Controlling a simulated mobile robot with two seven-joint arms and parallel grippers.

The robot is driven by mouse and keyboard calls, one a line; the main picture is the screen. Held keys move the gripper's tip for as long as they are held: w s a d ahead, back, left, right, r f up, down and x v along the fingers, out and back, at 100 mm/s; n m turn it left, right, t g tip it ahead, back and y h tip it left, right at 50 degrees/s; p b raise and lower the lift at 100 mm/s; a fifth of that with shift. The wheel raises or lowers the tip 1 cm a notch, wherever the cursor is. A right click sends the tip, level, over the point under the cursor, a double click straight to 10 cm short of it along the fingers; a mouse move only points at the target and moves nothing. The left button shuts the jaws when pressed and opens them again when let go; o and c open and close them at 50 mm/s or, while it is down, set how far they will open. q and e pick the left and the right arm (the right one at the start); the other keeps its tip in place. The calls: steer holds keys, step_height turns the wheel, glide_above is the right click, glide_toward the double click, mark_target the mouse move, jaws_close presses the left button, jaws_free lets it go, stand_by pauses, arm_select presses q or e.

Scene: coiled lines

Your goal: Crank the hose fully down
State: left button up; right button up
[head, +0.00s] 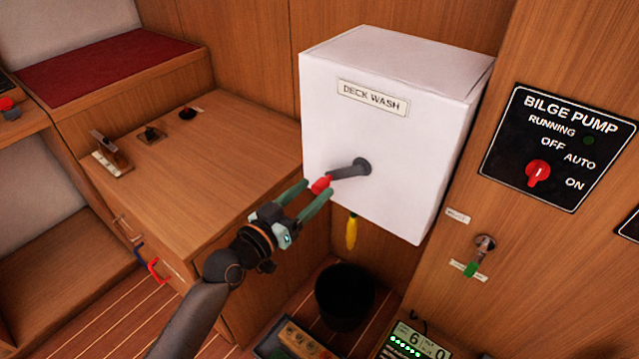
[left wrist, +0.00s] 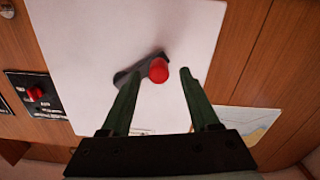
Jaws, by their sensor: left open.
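The white DECK WASH box (head: 330,120) is fixed to the wooden wall. A dark grey crank (head: 350,170) on its front points to the left and ends in a red knob (head: 321,185). A yellow hose end (head: 351,232) hangs below the box. My left gripper (head: 318,190) is open with its green fingers at the red knob. In the left wrist view the red knob (left wrist: 158,70) shows between the spread fingertips (left wrist: 160,73), with gaps on both sides. The hose inside the box is hidden. My right gripper is not in view.
A black bucket (head: 344,296) stands on the floor below the box. A wooden counter (head: 200,150) with small fittings lies to the left. A BILGE PUMP panel (head: 555,150) and a green-handled tap (head: 478,257) are on the wall to the right.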

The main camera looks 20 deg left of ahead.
arm_select(q)
steer(key=shift+x, duration=1.5)
jaws_close()
steer(key=shift+a, duration=0.1)
